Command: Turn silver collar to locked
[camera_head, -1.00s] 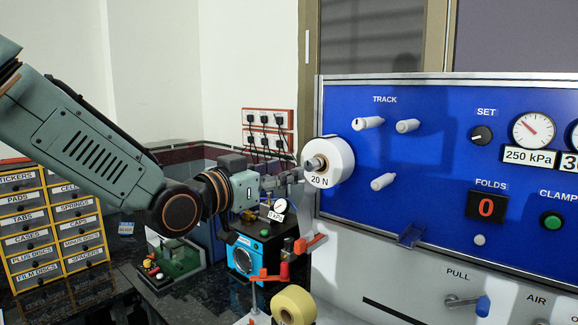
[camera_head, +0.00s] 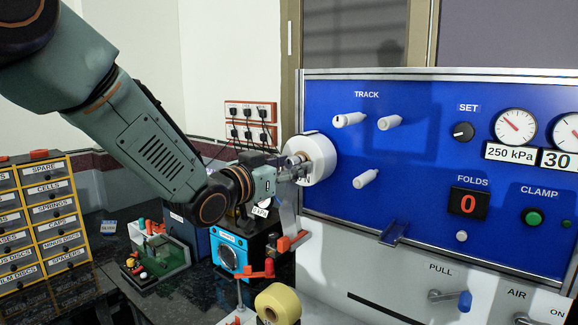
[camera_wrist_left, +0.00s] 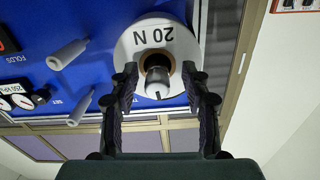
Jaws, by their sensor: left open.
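The silver collar (camera_wrist_left: 157,82) is a short metal knob at the centre of the white "20 N" spool (camera_wrist_left: 180,30) on the blue panel. In the head view the spool (camera_head: 320,158) shows at the panel's left edge, and the collar is partly hidden by my fingers. My left gripper (camera_head: 298,171) reaches it from the left. In the left wrist view the gripper (camera_wrist_left: 160,78) is open, with one finger on each side of the collar. A gap shows between collar and fingers; I cannot tell whether the fingers reach its depth. My right gripper is not in view.
White pegs (camera_head: 350,119) stick out of the panel right of the spool. A yellow roll (camera_head: 278,304) and a red-handled fixture (camera_head: 290,242) stand below the gripper. A blue machine (camera_head: 230,255) and drawer cabinet (camera_head: 55,220) are at left.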

